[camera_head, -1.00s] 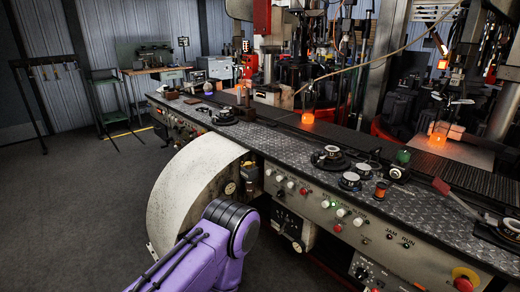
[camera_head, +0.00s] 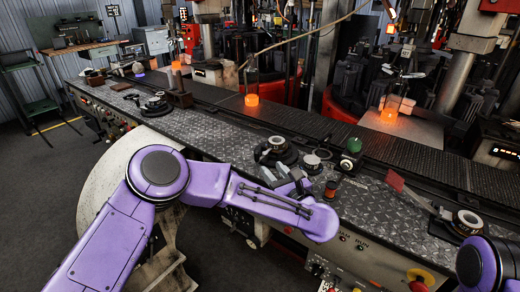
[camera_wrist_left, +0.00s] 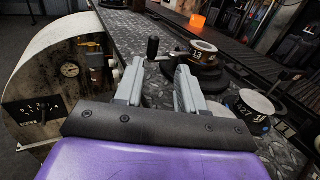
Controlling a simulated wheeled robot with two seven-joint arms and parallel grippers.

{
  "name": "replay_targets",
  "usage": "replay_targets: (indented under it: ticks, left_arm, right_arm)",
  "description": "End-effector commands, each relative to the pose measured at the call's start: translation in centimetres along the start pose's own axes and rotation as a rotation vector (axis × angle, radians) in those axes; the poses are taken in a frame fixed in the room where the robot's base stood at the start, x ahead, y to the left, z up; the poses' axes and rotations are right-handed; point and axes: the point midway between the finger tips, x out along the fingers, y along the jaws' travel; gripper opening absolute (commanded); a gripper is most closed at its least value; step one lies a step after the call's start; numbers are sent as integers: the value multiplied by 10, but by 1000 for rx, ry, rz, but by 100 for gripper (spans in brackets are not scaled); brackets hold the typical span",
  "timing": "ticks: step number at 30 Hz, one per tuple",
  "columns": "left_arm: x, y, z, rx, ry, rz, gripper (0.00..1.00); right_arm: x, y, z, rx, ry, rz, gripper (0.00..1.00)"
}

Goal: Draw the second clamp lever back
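The second clamp (camera_head: 276,152) is a dark round base with a pale ring on the bench top, in the middle of the head view. In the left wrist view the clamp (camera_wrist_left: 204,50) bears the number 13. Its lever ends in an upright black knob (camera_wrist_left: 153,46). My left gripper (camera_head: 276,172) is at the near side of this clamp. In the left wrist view my left gripper (camera_wrist_left: 159,68) has its grey fingers wide apart, and the knob shows between and just beyond the tips. My right gripper is out of view; only part of my right arm shows at lower right.
Another clamp (camera_head: 156,106) stands to the left and one (camera_head: 466,222) to the right. A glowing orange piece (camera_head: 251,99) is behind.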

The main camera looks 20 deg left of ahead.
Motion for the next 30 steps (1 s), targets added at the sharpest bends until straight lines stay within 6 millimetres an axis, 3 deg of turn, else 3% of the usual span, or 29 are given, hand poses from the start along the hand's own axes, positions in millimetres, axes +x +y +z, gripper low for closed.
replay_targets:
  ticks: [6, 10, 15, 22, 23, 26, 30]
  left_arm:
    - [55, 10, 2, 6, 2, 18, 39]
    - [79, 10, 1, 8, 1, 16, 39]
    - [93, 8, 0, 9, -1, 11, 39]
    - [94, 7, -1, 10, -1, 7, 39]
    - [94, 7, -1, 10, -1, 7, 36]
    - [94, 7, -1, 11, -1, 7, 3]
    - [94, 7, -1, 11, -1, 7, 0]
  right_arm:
    - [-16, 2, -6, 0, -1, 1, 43]
    - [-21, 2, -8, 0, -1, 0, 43]
    - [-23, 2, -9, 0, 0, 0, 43]
    - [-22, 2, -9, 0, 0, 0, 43]
    - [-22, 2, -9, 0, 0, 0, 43]
    - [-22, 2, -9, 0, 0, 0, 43]
    - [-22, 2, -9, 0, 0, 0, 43]
